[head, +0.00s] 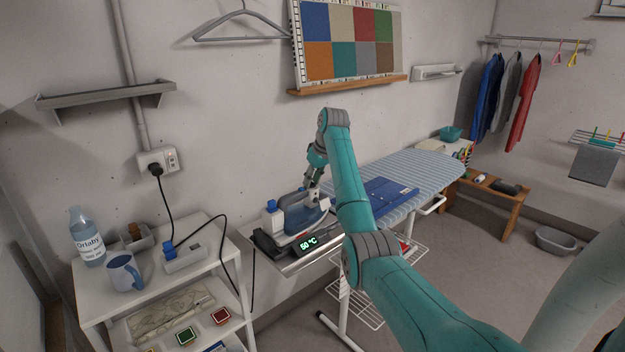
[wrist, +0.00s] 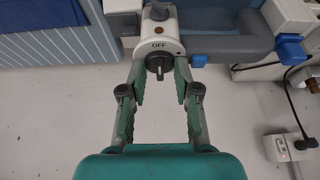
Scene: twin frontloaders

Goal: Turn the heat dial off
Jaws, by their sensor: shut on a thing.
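The heat dial (wrist: 157,60) is a dark knob on a pale round face with the word OFF above it, seen at the top middle of the wrist view. My gripper (wrist: 158,76) is shut on the dial, with one green finger on each side of it. The exact way the dial points is too small to tell. In the head view my gripper (head: 314,192) reaches down to the blue and white iron (head: 303,217), which sits on a dark stand at the ironing board's near end. The green display (head: 308,243) on the stand reads 50 °C. The dial is hidden there.
The striped ironing board (head: 425,168) carries a folded blue cloth (head: 390,191). A white shelf unit (head: 95,306) at left holds a bottle (head: 87,240), a mug (head: 124,273) and a power strip (head: 184,260). A black cord hangs from the wall socket (head: 158,160).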

